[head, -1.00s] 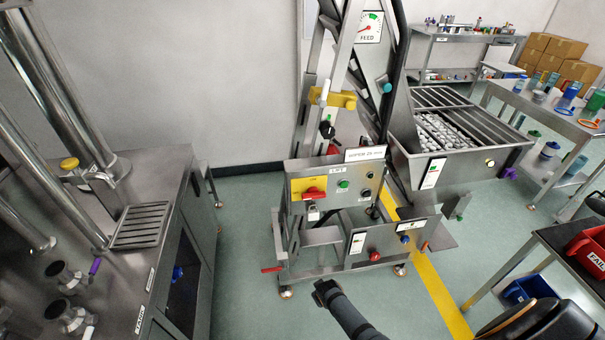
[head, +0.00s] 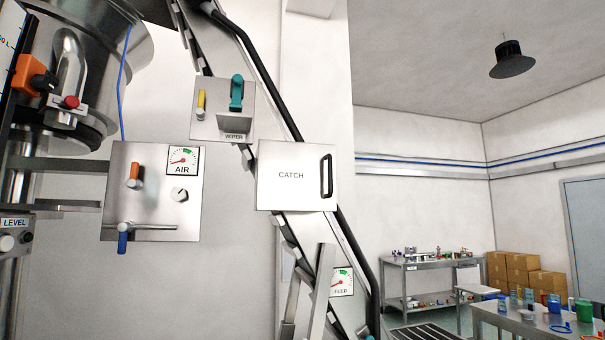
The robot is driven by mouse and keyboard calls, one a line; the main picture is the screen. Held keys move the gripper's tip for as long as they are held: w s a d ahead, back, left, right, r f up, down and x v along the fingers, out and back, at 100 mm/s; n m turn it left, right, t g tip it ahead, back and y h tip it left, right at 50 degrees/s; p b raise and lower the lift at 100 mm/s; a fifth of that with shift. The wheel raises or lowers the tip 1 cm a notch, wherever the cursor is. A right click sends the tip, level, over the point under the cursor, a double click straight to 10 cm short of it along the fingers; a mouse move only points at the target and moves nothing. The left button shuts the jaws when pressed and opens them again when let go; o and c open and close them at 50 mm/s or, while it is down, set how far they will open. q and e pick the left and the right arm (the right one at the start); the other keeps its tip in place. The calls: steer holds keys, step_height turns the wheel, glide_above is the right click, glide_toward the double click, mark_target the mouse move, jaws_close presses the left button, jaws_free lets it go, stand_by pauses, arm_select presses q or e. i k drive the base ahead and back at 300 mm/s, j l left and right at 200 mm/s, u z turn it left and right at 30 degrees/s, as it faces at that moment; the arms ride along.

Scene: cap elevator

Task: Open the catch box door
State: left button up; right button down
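The catch box door (head: 291,190) is a pale flat panel marked CATCH, mounted on the sloping elevator frame in the middle of the head view. It looks closed. Its black vertical handle (head: 326,175) is near the door's right edge. Neither of my grippers shows in the head view now, so nothing is seen touching the door or handle.
The WIPER panel (head: 222,110) with a teal lever sits just above and left of the door. The AIR panel (head: 152,192) with a gauge and valves is further left. A black rail (head: 262,77) runs down the elevator. Shelves and boxes (head: 522,270) stand far right.

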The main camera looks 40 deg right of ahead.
mark_target(292, 176)
steer(key=k+l+u, duration=0.15)
steer(key=l, duration=0.3)
steer(key=k+l+u, duration=0.15)
steer(key=l, duration=0.3)
steer(key=k+l+u, duration=0.15)
steer(key=l, duration=0.3)
steer(key=k+l+u, duration=0.15)
steer(key=l, duration=0.25)
steer(key=k+l+u, duration=0.15)
steer(key=l, duration=0.2)
